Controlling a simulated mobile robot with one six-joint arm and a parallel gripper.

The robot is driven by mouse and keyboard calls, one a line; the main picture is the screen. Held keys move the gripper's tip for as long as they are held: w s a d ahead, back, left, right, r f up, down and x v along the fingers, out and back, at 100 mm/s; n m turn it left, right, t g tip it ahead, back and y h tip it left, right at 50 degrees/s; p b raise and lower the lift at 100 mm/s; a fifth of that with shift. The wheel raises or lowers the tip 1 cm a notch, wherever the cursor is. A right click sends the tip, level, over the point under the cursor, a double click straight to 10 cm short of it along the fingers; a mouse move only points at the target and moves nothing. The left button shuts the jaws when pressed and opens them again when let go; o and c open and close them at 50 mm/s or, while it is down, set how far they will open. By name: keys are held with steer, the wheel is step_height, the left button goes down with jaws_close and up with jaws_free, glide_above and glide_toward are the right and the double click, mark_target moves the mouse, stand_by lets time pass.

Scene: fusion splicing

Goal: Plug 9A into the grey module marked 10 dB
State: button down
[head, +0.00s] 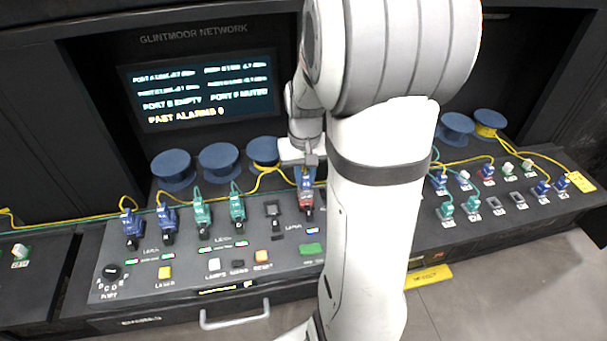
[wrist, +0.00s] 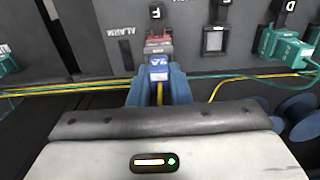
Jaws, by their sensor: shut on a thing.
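My gripper (head: 308,162) is shut on a blue plug (head: 306,179) with a yellow cable. The plug also shows between the blue fingers in the wrist view (wrist: 159,70). Its label is small and appears upside down there; I cannot read it surely. The plug's front end is at a reddish piece (head: 306,199) on the console at port F, which looks red and grey in the wrist view (wrist: 158,43). They look in line and close or touching; I cannot tell whether the plug is seated. I cannot read any 10 dB marking.
An empty square port (head: 272,210) is just left of the plug. Two green plugs (head: 237,206) and two blue plugs (head: 167,222) stand further left. Blue spools (head: 218,160) line the back. Yellow and green cables cross behind the ports. My arm hides the console's middle.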

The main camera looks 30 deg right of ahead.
steer(key=c, duration=1.3)
jaws_free()
steer(key=shift+o, duration=0.2)
step_height(320, 180, up, 8)
steer(key=shift+f+b, duration=0.1)
steer(key=shift+b, duration=0.25)
steer(key=s+a+r+n+t, duration=0.1)
steer(key=s+a+n+t, duration=0.2)
steer(key=s+a, duration=0.9)
steer(key=shift+s+a+r, duration=0.2)
steer(key=shift+s, duration=0.1)
